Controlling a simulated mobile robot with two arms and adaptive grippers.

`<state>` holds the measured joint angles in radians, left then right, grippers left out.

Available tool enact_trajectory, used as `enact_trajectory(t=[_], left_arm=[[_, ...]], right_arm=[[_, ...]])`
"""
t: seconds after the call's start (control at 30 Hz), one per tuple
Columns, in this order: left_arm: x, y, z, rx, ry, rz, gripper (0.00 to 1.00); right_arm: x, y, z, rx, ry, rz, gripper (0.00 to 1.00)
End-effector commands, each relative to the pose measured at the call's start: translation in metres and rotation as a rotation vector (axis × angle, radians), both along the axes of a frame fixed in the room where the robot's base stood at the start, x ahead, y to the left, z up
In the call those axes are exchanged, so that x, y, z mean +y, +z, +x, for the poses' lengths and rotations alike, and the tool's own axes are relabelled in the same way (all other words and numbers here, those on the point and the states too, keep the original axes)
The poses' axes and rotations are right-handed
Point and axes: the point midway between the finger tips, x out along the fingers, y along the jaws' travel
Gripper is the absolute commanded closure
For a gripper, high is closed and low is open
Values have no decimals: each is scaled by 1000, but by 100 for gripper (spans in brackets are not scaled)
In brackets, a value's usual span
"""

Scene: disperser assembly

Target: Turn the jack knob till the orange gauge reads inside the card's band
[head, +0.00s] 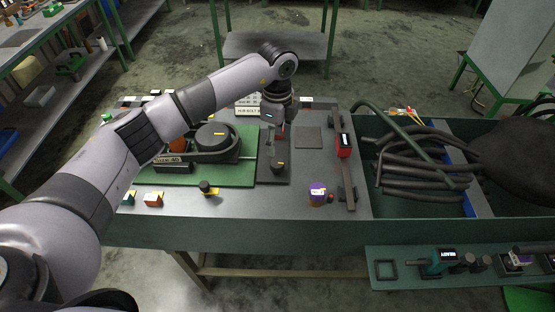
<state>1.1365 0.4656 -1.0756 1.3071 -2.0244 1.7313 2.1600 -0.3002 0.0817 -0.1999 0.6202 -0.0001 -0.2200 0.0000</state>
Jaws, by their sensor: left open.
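My left gripper (279,128) points down over the dark plate (268,178) in the middle of the bench; it is open. Its fingers are small here, and a small red part shows beside the fingertips. A round black knob (278,166) with a yellow mark sits on the plate, just nearer than the gripper; I cannot tell whether it is the jack knob. A white card (248,109) with print stands behind, too small to read surely. An orange part (177,145) shows partly behind my left arm, above a black readout (168,161) with blurred white characters. My right gripper is out of view.
A black belt-and-pulley assembly (212,136) lies on a green plate left of the knob. A red box (344,145) with a display stands to the right. A purple-topped cup (317,193) and small blocks lie along the front. A bin (375,165) of black hoses is at right.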

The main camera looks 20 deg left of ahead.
Motion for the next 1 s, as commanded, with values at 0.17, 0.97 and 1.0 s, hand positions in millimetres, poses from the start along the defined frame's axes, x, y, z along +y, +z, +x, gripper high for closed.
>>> enact_trajectory(t=[0.17, 0.97, 1.0], left_arm=[[-1, -38, -1, 4, 0, -1, 46], [-1, -106, 0, -1, -2, -1, 48], [-1, -106, 0, -1, -2, -2, 51]], right_arm=[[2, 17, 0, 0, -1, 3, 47], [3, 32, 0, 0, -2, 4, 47], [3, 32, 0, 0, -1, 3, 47]])
